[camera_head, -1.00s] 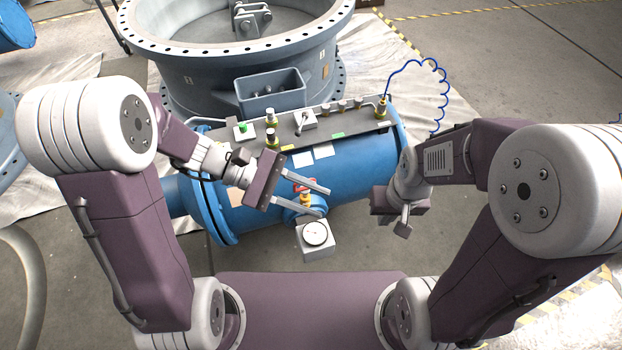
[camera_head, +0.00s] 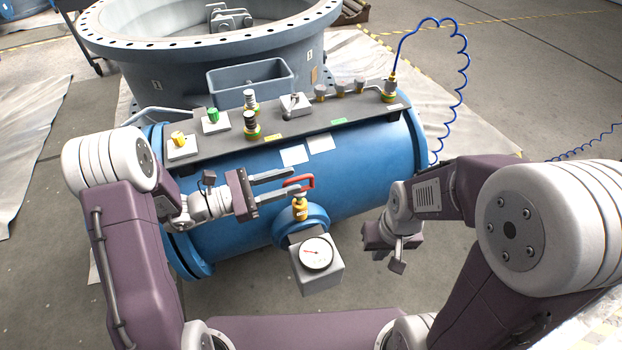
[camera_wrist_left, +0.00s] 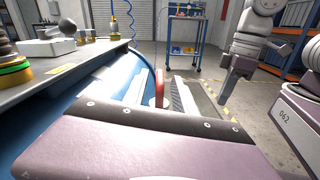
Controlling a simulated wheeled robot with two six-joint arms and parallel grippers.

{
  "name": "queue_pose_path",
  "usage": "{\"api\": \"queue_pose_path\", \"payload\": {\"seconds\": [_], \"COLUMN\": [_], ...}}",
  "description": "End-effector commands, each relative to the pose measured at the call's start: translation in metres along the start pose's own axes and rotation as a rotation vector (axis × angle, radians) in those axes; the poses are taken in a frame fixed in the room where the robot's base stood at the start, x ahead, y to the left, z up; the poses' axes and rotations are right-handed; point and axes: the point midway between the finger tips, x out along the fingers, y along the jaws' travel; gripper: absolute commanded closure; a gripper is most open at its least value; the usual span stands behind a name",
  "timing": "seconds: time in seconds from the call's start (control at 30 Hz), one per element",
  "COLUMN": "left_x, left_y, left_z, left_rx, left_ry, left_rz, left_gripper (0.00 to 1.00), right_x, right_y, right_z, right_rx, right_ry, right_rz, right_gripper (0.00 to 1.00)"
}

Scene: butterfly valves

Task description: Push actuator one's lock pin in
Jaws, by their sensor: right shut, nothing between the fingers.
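The blue actuator cylinder (camera_head: 370,160) lies ahead with a grey panel (camera_head: 275,128) along its top. I cannot tell which part is the lock pin. My left gripper (camera_head: 295,182) is open, its fingers reaching right in front of the cylinder, by the red valve handle (camera_head: 302,184). In the left wrist view the red handle (camera_wrist_left: 159,88) shows between the finger lines; contact is unclear. My right gripper (camera_head: 397,267) is shut and empty, right of the gauge.
A gauge box (camera_head: 318,265) hangs below the brass valve (camera_head: 300,208). A blue coiled hose (camera_head: 463,80) rises from the panel's right end. A large grey flanged valve body (camera_head: 190,75) stands behind. Open floor lies to the right.

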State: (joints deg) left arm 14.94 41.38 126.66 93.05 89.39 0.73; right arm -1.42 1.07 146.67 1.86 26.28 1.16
Motion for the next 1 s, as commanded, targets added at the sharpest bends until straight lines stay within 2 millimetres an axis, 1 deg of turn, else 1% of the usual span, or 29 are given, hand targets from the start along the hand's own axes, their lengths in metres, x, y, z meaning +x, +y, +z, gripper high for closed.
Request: {"api": "queue_pose_path", "payload": {"seconds": [0.03,0.1,0.2,0.3,0.43,0.63,0.67,0.7,0.77,1.0], "left_x": [0.012,0.027,0.045,0.058,0.065,0.065,0.065,0.065,0.065,0.065], "left_y": [-0.003,-0.003,-0.003,-0.002,-0.001,0.000,0.000,0.000,0.000,0.000], "left_z": [-0.005,-0.005,-0.004,-0.003,-0.001,0.000,-0.001,-0.001,-0.001,-0.001], "left_rx": [0.005,0.004,0.003,0.003,0.002,0.001,0.001,0.001,0.001,0.002], "left_ry": [-0.002,-0.001,-0.002,0.000,-0.001,0.000,0.000,0.000,0.000,0.000], "left_rz": [-0.007,-0.007,-0.005,-0.004,-0.002,-0.001,-0.001,-0.001,-0.001,0.001], "left_gripper": [0.67,0.67,0.67,0.67,0.67,0.67,0.73,0.84,1.00,1.00], "right_x": [0.011,0.017,0.024,0.027,0.028,0.028,0.028,0.028,0.028,0.028], "right_y": [0.000,0.000,0.001,0.001,0.001,0.001,0.001,0.001,0.001,0.001], "right_z": [0.001,0.002,0.003,0.003,0.003,0.003,0.003,0.003,0.003,0.003], "right_rx": [0.000,0.000,0.000,0.000,0.000,0.000,0.000,0.000,0.000,0.000], "right_ry": [0.000,0.000,-0.001,-0.001,-0.001,-0.001,-0.001,-0.001,-0.001,-0.001], "right_rz": [0.000,0.000,0.000,0.000,0.000,0.000,0.000,0.000,0.000,0.000], "right_gripper": [1.00,1.00,1.00,1.00,1.00,1.00,1.00,1.00,1.00,1.00]}}
